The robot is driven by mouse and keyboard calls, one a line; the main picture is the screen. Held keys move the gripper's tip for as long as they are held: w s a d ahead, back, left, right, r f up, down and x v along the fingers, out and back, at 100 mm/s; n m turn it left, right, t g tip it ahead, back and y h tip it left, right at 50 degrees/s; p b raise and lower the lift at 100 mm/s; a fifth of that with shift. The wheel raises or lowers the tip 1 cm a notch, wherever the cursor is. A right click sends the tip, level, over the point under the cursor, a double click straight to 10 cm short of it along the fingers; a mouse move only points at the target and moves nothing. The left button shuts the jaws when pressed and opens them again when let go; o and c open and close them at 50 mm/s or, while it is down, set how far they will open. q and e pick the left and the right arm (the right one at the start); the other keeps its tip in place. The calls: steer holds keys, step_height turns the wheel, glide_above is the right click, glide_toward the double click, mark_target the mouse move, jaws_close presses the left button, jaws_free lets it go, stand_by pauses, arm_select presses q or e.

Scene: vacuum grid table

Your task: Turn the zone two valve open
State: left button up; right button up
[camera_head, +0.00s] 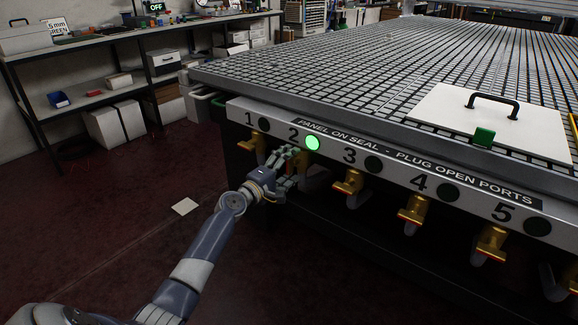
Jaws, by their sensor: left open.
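The front panel (392,172) of the grid table carries zone numbers 1 to 5, each with a round lamp. The zone two lamp (313,143) glows green; the other numbered lamps are dark. My left gripper (289,166) is open in front of the zone two valve, just below and left of that lamp. The gripper hides most of this valve, so its handle angle and any contact cannot be told. A pale pipe (317,181) shows just right of the gripper. My right gripper is out of view.
Brass valves for zone one (253,142), zone three (349,184), zone four (413,212) and zone five (490,243) line the panel's underside. A white panel (451,115) with a black handle lies on the grid. Open floor lies left.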

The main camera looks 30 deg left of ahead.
arm_select(q)
steer(key=s, duration=1.2)
steer(key=shift+a, duration=0.45)
